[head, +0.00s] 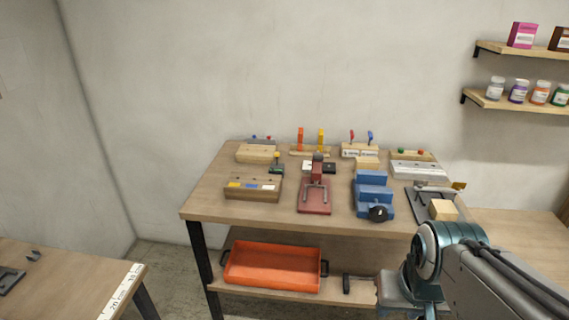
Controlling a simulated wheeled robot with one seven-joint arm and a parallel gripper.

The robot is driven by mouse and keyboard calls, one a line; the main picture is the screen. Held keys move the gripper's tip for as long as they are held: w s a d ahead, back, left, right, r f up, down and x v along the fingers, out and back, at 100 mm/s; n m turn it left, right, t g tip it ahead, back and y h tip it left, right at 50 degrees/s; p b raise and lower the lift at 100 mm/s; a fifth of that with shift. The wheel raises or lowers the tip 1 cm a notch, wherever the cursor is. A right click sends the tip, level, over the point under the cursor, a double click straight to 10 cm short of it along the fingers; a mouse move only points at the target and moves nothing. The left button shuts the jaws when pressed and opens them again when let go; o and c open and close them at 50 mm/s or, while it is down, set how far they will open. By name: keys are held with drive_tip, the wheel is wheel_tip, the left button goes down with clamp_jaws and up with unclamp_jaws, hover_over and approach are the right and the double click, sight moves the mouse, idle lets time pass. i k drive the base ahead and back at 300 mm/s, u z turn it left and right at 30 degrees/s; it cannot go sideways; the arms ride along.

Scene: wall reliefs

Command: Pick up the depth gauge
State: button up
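I cannot tell which thing is the depth gauge; several small tools on the workbench (210,205) are too small to make out. A dark grey flat tool (10,279) lies at the left edge of the near left table, partly cut off, with a small grey hook-shaped piece (33,255) beside it. On the workbench, a small dark green piece with a yellow knob (277,166) stands near a black block (329,167). My arm comes in from the lower right, in front of the bench. My gripper is not visible.
The bench holds a red fixture (314,195), a blue stepped vice (372,190), wooden holders (253,188) and a grey plate with a wooden block (443,210). An orange tray (273,267) sits on the lower shelf. The left table (75,275) is mostly clear. Wall shelves (520,103) hold jars.

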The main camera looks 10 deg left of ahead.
sight(279, 170)
drive_tip(key=k, duration=0.65)
drive_tip(key=u, duration=0.65)
drive_tip(key=i, duration=0.95)
drive_tip(key=u, duration=0.4)
drive_tip(key=i, duration=1.35)
drive_tip(key=z, duration=0.5)
